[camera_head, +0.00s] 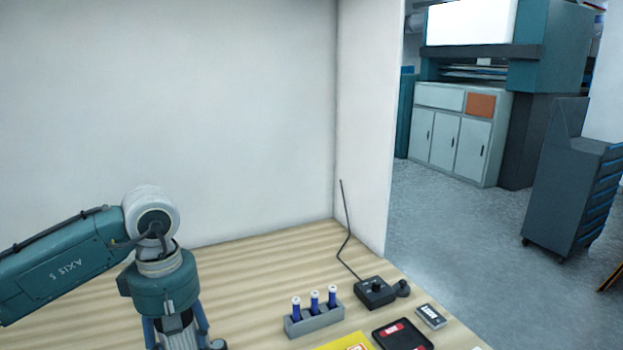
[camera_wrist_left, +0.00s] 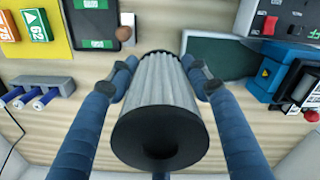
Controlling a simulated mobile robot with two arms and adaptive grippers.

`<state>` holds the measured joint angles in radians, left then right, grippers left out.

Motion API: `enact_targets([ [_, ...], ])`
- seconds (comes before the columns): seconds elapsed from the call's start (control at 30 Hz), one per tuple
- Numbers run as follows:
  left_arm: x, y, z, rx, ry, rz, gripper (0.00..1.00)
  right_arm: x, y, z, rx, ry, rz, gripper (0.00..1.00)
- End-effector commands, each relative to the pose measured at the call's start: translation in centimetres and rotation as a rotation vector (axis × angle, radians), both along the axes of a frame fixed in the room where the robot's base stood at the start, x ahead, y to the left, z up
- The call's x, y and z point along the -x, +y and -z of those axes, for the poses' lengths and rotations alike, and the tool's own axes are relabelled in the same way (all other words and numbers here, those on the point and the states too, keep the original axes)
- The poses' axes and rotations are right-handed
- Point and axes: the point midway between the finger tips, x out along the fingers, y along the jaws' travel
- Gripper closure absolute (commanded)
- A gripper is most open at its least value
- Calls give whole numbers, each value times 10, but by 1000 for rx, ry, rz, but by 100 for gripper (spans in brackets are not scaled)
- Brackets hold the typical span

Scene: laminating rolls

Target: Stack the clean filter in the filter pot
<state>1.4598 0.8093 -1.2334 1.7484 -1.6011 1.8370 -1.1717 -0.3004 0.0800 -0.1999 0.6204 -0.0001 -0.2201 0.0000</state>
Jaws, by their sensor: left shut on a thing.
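My left gripper (camera_wrist_left: 160,85) is shut on a pale, pleated, cylindrical filter (camera_wrist_left: 163,80). Its blue fingers press on both sides, and the filter's dark round end cap faces the camera in the left wrist view. In the head view the left gripper (camera_head: 178,338) is at the bottom edge, left of the grey rack, with part of the pleated filter (camera_head: 182,343) between its fingers. I cannot make out a filter pot in either view. My right gripper is not in view.
A grey rack (camera_head: 315,320) holds three blue bottles with white caps. A black box with a cable (camera_head: 375,292), a black tray (camera_head: 402,336) and a yellow mat (camera_head: 345,344) lie nearby. In the wrist view a dark green panel (camera_wrist_left: 220,58) and a blue device (camera_wrist_left: 285,80) stand right.

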Motion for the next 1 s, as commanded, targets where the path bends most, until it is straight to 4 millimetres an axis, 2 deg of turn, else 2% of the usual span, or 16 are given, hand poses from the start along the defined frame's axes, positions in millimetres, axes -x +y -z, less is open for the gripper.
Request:
enact_targets([
  [0.03, 18, -5, 8, -2, 1, 151, 82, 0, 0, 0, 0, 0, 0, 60],
  [0.2, 70, -22, 28, 0, 1, 607, 82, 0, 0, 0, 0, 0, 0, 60],
  [0.4, 114, -32, 42, 1, 0, 942, 82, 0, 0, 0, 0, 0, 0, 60],
  [0.6, 128, -34, 46, 2, 0, 1048, 82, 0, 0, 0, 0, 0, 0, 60],
  [1.0, 128, -35, 46, 3, 1, 1050, 82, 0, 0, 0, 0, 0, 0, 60],
])
